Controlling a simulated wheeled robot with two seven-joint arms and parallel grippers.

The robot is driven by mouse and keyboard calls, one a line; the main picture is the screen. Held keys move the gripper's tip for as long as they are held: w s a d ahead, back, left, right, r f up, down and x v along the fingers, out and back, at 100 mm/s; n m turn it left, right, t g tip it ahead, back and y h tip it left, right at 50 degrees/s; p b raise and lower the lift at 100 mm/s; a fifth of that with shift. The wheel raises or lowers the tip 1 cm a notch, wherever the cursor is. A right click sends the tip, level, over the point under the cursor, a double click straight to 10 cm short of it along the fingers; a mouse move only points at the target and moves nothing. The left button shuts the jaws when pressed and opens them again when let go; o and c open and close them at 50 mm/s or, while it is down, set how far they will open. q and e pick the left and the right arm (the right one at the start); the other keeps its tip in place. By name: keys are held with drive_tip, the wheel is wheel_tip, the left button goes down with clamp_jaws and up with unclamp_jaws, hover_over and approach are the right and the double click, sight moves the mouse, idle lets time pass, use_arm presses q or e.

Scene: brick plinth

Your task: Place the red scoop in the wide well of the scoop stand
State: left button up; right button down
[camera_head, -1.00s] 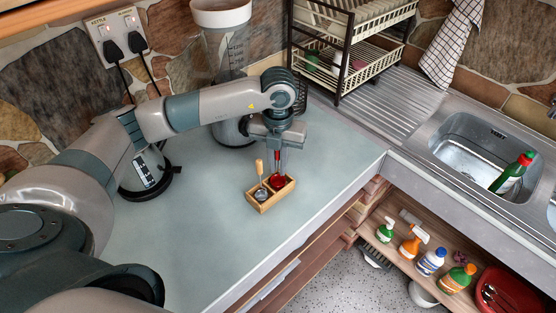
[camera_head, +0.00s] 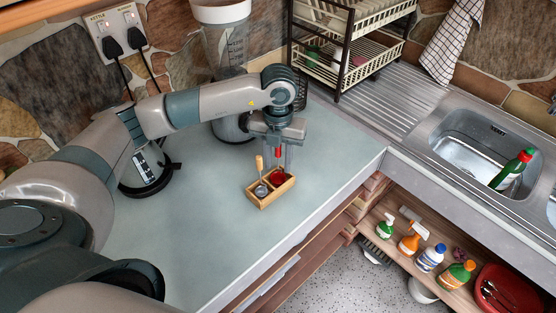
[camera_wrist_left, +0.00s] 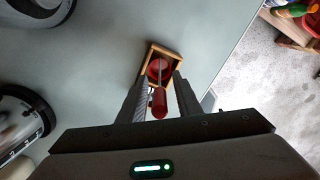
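The scoop stand (camera_head: 263,204) is a small wooden box with two wells on the worktop. The red scoop (camera_head: 278,177) stands with its bowl in the right-hand well and its red handle pointing up. A metal scoop (camera_head: 261,190) with a wooden handle stands in the left-hand well. My left gripper (camera_head: 278,166) is above the right-hand well, open, with a finger on each side of the red handle. In the left wrist view the red scoop (camera_wrist_left: 159,103) has gaps to both fingers, and its bowl is inside the stand (camera_wrist_left: 177,63). My right gripper is out of view.
A blender-like appliance (camera_head: 228,50) stands behind my left arm. A dish rack (camera_head: 345,55) and the sink (camera_head: 465,150) are to the right. Bottles sit on a lower shelf (camera_head: 395,250). The worktop (camera_head: 215,225) in front is clear.

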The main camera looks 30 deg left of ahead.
use_arm(q)
drive_tip(key=shift+r+b, duration=0.3)
drive_tip(key=shift+b, duration=0.05)
wheel_tip(320, 180, up, 10)
drive_tip(key=b, duration=0.4)
drive_tip(key=shift+r, duration=0.75)
drive_tip(key=shift+f, duration=0.1)
